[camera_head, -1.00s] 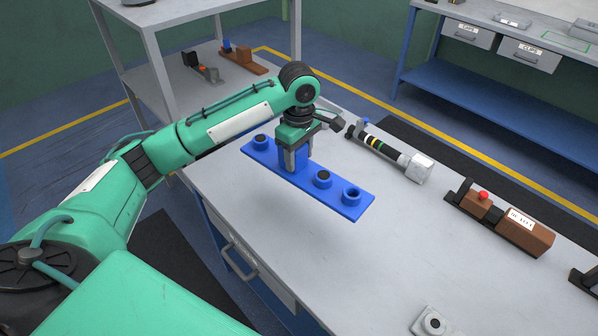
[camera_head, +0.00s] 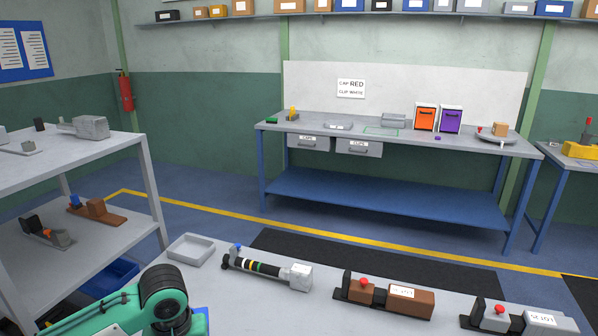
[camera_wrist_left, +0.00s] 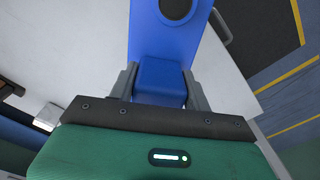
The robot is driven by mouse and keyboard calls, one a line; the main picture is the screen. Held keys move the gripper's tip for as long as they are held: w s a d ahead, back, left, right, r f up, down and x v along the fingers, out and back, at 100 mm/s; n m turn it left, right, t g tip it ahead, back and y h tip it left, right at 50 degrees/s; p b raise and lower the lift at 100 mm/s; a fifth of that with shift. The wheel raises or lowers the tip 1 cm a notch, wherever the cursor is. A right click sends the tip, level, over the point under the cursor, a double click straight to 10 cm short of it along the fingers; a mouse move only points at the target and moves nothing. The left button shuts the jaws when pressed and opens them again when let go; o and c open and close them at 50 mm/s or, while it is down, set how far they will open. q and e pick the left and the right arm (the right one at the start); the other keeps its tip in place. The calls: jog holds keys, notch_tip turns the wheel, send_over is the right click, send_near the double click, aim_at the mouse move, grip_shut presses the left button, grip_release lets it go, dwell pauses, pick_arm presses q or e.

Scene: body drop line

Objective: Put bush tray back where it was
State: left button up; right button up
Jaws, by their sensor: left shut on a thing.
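The blue bush tray (camera_wrist_left: 160,35) runs up the middle of the left wrist view, with one dark round hole or bush showing near the top. My left gripper (camera_wrist_left: 161,82) is shut on the tray's raised blue block. In the head view only a small blue piece of the tray (camera_head: 202,316) shows beside my left wrist at the bottom edge; the jaws and the other bushes are out of frame there. A green outlined rectangle (camera_head: 382,131) is marked on the back bench top. My right gripper is not in view.
The near table (camera_head: 235,305) holds an empty grey tray (camera_head: 191,250), a striped black tool with a grey block (camera_head: 265,267) and brown and grey labelled units. The back bench (camera_head: 300,124) carries orange and purple bins (camera_head: 437,118). A grey shelf rack (camera_head: 100,150) stands at left.

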pick_arm(q)
jog(key=shift+s+d+f+m, duration=0.2)
jog(key=shift+s+m, duration=0.3)
jog(key=shift+m, duration=0.05)
jog(key=shift+s+d+f+m, duration=0.15)
jog(key=shift+s+d+m, duration=0.1)
jog(key=shift+s+m, duration=0.35)
jog(key=shift+s+d+f+m, duration=0.2)
jog(key=shift+s+m, duration=0.25)
jog(key=shift+m, duration=0.1)
